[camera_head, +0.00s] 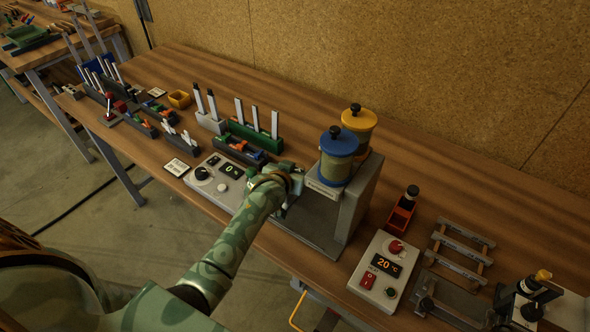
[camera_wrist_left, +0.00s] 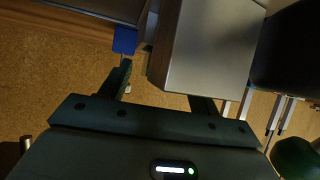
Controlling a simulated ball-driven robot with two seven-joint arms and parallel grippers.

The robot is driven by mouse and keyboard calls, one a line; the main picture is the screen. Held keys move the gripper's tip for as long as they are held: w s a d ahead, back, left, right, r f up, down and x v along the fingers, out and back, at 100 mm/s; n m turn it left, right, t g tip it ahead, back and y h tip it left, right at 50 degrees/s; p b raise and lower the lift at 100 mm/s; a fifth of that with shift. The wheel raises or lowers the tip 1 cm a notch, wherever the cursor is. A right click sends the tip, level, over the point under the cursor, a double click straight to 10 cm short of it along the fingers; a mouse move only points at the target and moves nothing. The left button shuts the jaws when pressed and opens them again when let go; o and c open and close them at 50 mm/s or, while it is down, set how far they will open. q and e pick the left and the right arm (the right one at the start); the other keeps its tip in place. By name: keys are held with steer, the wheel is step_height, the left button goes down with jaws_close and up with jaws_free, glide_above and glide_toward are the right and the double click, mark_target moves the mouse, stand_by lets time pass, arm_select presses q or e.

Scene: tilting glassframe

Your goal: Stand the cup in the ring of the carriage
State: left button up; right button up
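My left gripper (camera_head: 292,184) is at the left side of the grey dispenser stand (camera_head: 359,199), near its upper part. In the left wrist view my left gripper (camera_wrist_left: 163,88) has its fingers apart, with brown board showing in the gap. A grey block (camera_wrist_left: 205,45) lies close ahead and hides part of the right-hand finger. I cannot make out the cup or the carriage's ring in either view; the arm and stand hide part of the bench there. My right gripper is not in view.
Two canisters with a blue lid (camera_head: 338,141) and a yellow lid (camera_head: 359,117) top the stand. A control panel (camera_head: 217,182) and tool holders (camera_head: 256,137) stand to the left.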

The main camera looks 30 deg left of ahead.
arm_select(q)
steer(key=shift+s+r, duration=0.15)
steer(key=shift+r, duration=0.1)
steer(key=p+v, duration=0.4)
steer(key=v, duration=0.7)
steer(key=shift+s, duration=0.35)
steer(key=shift+r, duration=0.15)
